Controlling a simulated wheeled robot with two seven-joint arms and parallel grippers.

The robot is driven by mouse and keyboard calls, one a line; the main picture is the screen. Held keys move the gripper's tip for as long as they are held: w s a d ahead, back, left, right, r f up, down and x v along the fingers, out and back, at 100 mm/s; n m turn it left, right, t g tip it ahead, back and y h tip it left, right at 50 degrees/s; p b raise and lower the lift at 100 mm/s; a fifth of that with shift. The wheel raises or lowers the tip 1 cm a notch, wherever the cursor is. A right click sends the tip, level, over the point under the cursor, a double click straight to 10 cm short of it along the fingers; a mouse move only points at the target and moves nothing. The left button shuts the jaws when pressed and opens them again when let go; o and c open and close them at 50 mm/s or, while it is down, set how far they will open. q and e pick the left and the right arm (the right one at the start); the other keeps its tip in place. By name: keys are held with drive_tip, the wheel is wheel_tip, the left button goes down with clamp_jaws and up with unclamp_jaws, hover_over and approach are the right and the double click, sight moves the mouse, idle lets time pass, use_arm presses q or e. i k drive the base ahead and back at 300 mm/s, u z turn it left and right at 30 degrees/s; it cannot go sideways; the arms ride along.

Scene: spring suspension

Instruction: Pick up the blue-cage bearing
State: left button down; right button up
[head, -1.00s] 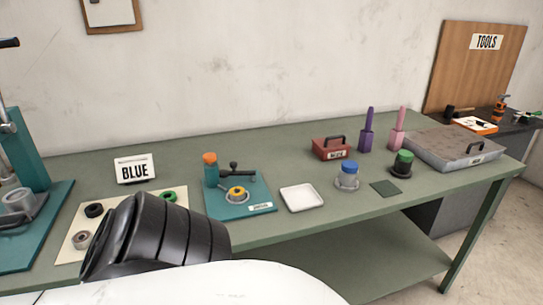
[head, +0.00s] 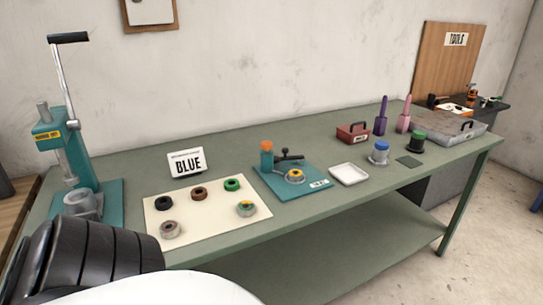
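A cream mat (head: 205,230) on the green bench holds several ring-shaped parts. They are a black ring (head: 163,203), a brown ring (head: 200,193), a green ring (head: 232,184), a grey bearing (head: 170,230) and a grey bearing with yellow and green inside (head: 246,209). I cannot make out a blue cage on any of them. Neither gripper is in view; only a dark ribbed part of my arm shows at lower left.
A teal lever press (head: 52,140) stands left of the mat. Right of it are a teal fixture (head: 274,180) with a yellow ring, a white tray (head: 348,174), a blue-topped part (head: 380,147), a green-topped part (head: 417,137) and a grey case (head: 450,135).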

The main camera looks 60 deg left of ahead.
sight(293, 175)
drive_tip(key=u, duration=1.7)
